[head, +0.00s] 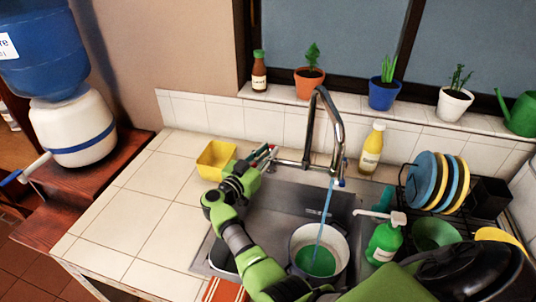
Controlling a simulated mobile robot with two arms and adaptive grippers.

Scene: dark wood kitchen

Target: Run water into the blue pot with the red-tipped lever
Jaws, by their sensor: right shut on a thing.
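The tall metal tap (338,125) arches over the sink. A blue stream of water (325,215) falls from its spout into a round pot (342,243) in the sink. This pot has a pale inner wall and green inside; its outer side is mostly hidden. My right gripper (265,160) is at the left end of the tap's base, shut on the red-tipped lever (272,150), which is partly hidden by the fingers. My left gripper is not in view.
A yellow tub (216,160) stands left of my right gripper. A green soap bottle (384,240) stands right of the pot, and a yellow bottle (372,148) behind the sink. A rack of plates (425,182) fills the right side. The left counter (125,215) is clear.

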